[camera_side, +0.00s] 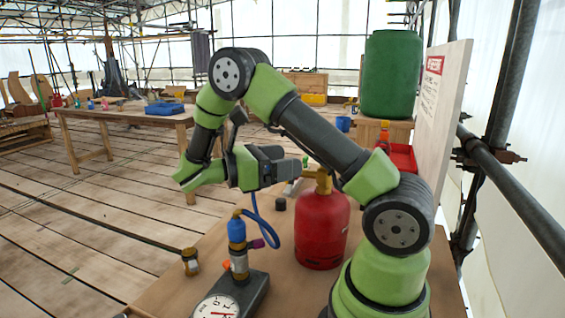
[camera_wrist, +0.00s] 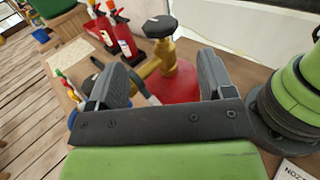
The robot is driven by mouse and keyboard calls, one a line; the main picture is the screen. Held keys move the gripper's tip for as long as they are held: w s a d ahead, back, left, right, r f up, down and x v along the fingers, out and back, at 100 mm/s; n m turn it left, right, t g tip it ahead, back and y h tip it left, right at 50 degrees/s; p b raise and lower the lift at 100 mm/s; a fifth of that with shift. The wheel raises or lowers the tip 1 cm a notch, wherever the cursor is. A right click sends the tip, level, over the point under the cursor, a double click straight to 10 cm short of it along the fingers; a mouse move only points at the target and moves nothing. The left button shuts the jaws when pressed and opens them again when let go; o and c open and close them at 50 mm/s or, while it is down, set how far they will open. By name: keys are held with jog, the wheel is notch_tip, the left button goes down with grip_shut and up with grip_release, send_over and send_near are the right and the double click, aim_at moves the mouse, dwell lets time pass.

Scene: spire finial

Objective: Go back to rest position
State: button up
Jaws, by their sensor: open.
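My gripper (camera_side: 292,166) is level beside the top of a red gas cylinder (camera_side: 321,235) in the side view, pointing right. In the wrist view its two grey fingers (camera_wrist: 160,66) stand wide apart with nothing clamped between them. The cylinder's brass valve (camera_wrist: 180,52) and black knob (camera_wrist: 160,27) show beyond and between the fingers. The red cylinder top (camera_wrist: 183,86) is behind them. Whether a finger touches the valve cannot be told.
A blue-topped regulator (camera_side: 237,230) with hose and a round gauge (camera_side: 216,308) stand on the bench left of the cylinder. A brass fitting (camera_side: 190,262) is at the bench's left edge. A sign board (camera_side: 440,120) and green barrel (camera_side: 391,75) are behind.

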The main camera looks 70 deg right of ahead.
jog(key=s+a+r+m+t+y, duration=0.3)
jog(key=a+m+t+y, duration=0.3)
jog(key=a+t, duration=0.3)
jog(key=s+a+r+m+t+y, duration=0.3)
jog(key=a+r+m+t+y, duration=0.2)
jog(key=t, duration=0.6)
jog(key=a+m+y, duration=0.2)
jog(key=a+y, duration=0.1)
jog(key=a, duration=0.1)
jog(key=shift+s+y, duration=0.15)
jog(key=shift+y, duration=0.15)
